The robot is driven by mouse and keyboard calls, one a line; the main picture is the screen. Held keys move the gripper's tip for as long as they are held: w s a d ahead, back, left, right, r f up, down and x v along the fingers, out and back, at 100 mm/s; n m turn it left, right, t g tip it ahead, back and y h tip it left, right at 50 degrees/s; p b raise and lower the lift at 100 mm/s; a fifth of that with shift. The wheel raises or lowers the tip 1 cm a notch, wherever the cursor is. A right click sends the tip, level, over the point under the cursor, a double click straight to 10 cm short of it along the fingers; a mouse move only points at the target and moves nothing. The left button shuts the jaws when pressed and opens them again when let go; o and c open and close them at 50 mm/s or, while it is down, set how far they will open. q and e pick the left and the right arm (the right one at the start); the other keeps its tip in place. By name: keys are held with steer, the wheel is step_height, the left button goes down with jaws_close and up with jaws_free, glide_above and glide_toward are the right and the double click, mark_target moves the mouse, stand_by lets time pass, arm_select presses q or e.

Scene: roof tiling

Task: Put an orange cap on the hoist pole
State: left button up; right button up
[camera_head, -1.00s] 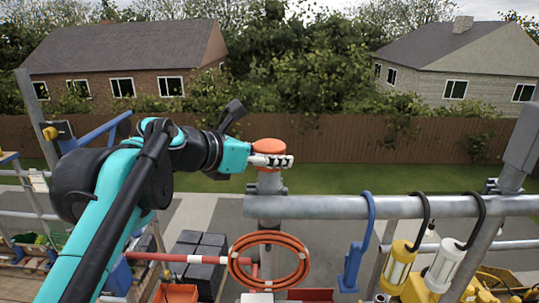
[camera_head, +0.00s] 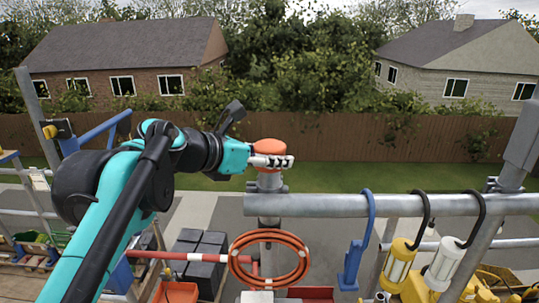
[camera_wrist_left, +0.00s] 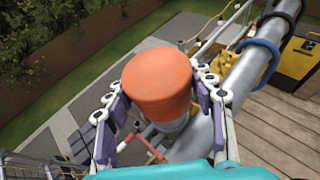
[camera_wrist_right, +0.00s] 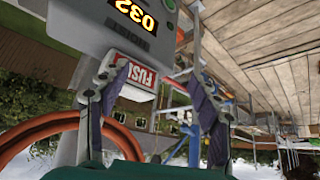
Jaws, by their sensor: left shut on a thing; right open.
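The orange cap (camera_head: 269,147) is upright at the top of the grey hoist pole (camera_head: 270,183) in the head view. My left gripper (camera_head: 271,161) comes in from the left and is shut on the cap's sides. In the left wrist view the cap (camera_wrist_left: 158,80) sits between the finger pads, with the grey pole top (camera_wrist_left: 172,128) just below it. The fingers hide the joint, so I cannot tell how far the cap is seated. My right gripper (camera_wrist_right: 158,85) is open and empty in its wrist view, in front of a grey box (camera_wrist_right: 130,45) with a lit display.
A grey horizontal rail (camera_head: 390,205) runs right from the pole. An orange hose ring (camera_head: 270,260), a blue hook (camera_head: 356,250), a yellow lamp (camera_head: 398,265) and a white lamp (camera_head: 446,262) hang near it. An orange bin (camera_head: 176,292) stands lower left. The air above the cap is clear.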

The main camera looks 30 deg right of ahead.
arm_select(q)
steer(key=shift+f, duration=0.3)
steer(key=o, duration=1)
steer(key=shift+p+v, duration=1.35)
steer(key=shift+v, duration=4.2)
